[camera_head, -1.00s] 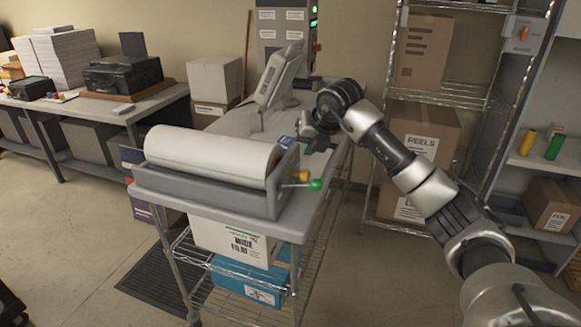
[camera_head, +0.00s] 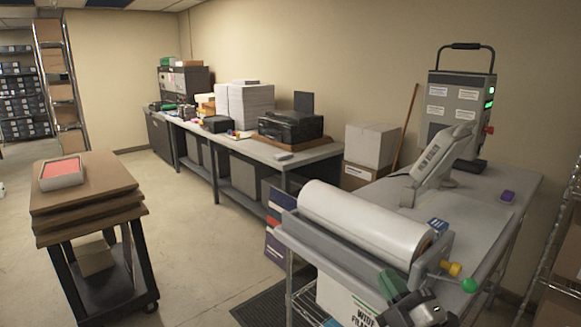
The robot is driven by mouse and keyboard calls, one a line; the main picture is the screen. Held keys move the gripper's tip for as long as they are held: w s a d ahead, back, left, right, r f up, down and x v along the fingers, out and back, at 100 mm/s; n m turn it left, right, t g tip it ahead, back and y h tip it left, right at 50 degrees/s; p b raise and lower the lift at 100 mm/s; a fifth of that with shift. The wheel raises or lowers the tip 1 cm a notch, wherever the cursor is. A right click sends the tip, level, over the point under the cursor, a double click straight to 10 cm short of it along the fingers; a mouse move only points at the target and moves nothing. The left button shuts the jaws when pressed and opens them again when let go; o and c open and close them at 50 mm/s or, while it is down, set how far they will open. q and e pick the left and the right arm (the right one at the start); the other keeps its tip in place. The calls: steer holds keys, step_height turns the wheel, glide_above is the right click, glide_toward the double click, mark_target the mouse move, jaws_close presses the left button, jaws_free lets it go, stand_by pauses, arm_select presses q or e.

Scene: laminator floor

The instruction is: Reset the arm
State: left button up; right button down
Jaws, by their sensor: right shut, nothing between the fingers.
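My right gripper (camera_head: 397,288) shows at the bottom of the head view, in front of the near side of the grey laminator cart (camera_head: 500,222). Its fingers are shut with nothing held. Only the gripper and a bit of wrist show; the rest of my right arm is out of the picture. The gripper overlaps the front of the roll holder with its large white film roll (camera_head: 365,222); I cannot tell how close they are. My left gripper is not in view.
The yellow knob (camera_head: 453,268) and green knob (camera_head: 469,286) stick out right of the gripper. A grey control box (camera_head: 458,115) stands at the back. A dark cart (camera_head: 88,205) with a red-topped tray (camera_head: 62,173) stands left. Open floor lies between the carts.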

steer(key=s+d+f+m+g+h, duration=0.35)
steer(key=s+f+m+h, duration=0.2)
steer(key=f+m, duration=0.2)
steer(key=s+d+f+m+g+h, duration=0.3)
steer(key=s+f+m+g+h, duration=0.3)
steer(key=f, duration=0.3)
steer(key=s+a+f+m+g+y, duration=0.15)
steer(key=s+f+g, duration=0.25)
steer(key=s, duration=0.4)
steer(key=s+a+f+g+y, duration=0.2)
steer(key=s+f+g, duration=0.2)
steer(key=s, duration=0.4)
step_height(320, 180, down, 32)
steer(key=s+g+b, duration=0.2)
steer(key=b, duration=0.3)
steer(key=s+d+f+b, duration=0.1)
steer(key=s+f+b, duration=0.1)
steer(key=s+f, duration=0.5)
steer(key=s+d+f+b, duration=0.1)
steer(key=s+f+b, duration=0.1)
steer(key=s+f, duration=0.6)
step_height(320, 180, down, 5)
steer(key=shift+s+d+r+g+h, duration=0.1)
steer(key=shift+s+d+g+h, duration=0.2)
steer(key=shift+d+g, duration=0.05)
